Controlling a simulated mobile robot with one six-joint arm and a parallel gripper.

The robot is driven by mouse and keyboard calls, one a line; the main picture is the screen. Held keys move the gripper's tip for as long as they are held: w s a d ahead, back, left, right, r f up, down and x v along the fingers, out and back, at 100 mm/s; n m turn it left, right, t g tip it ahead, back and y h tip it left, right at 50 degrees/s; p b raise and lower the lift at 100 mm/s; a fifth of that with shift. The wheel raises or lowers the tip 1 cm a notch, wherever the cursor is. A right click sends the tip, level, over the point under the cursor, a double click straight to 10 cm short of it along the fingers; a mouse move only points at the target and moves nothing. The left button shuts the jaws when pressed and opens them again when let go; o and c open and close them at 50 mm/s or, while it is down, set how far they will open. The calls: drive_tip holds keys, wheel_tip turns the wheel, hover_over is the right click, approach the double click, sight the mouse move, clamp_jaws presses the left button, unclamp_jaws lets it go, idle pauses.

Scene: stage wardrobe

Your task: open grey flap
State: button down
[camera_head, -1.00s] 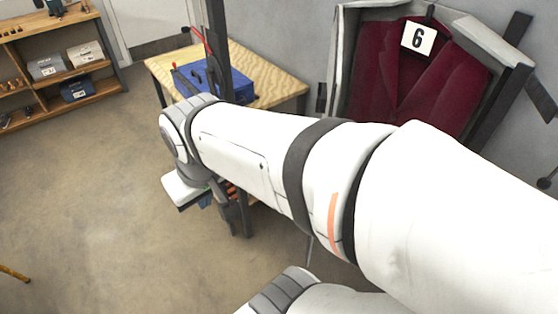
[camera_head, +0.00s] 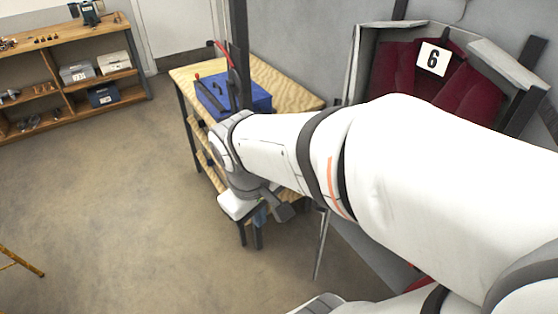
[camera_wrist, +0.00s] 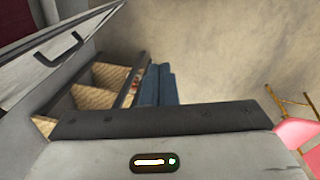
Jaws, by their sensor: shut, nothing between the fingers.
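A thin grey panel (camera_head: 320,243), which looks like the grey flap, stands out nearly edge-on below the grey case at the right. In the wrist view a grey panel (camera_wrist: 62,52) with a dark bar handle (camera_wrist: 58,48) fills the upper left. It seems to be the same flap, standing at an angle. My gripper's two blue fingers (camera_wrist: 158,72) are together and empty, to the right of the panel and apart from the handle. In the head view my gripper (camera_head: 261,216) is left of the thin panel; my arm hides part of the case.
A wooden workbench (camera_head: 292,85) with a blue toolbox (camera_head: 245,94) stands behind my gripper. The grey case holds a dark red jacket (camera_head: 392,70) and a number 6 card (camera_head: 432,58). A wooden shelf (camera_head: 58,38) is at upper left. Open floor (camera_head: 110,210) lies left.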

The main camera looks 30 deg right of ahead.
drive_tip(key=w+d+f+n+g+h+p, duration=0.1)
drive_tip(key=w+d+f+n+h, duration=0.2)
drive_tip(key=f+n+h, duration=0.55)
drive_tip(key=w+d+f+n+g+h, duration=0.1)
drive_tip(key=w+d+f+n+h, duration=0.25)
drive_tip(key=n, duration=0.95)
drive_tip(key=w+d+f+n+h+p, duration=0.1)
drive_tip(key=w+d+f+n+h, duration=0.3)
drive_tip(key=n, duration=0.6)
drive_tip(key=s+d+f+p, duration=0.1)
drive_tip(key=s+d+p, duration=0.1)
drive_tip(key=d, duration=0.7)
drive_tip(key=shift+s+h, duration=0.3)
drive_tip(key=shift+s, duration=0.25)
drive_tip(key=shift+f, duration=0.1)
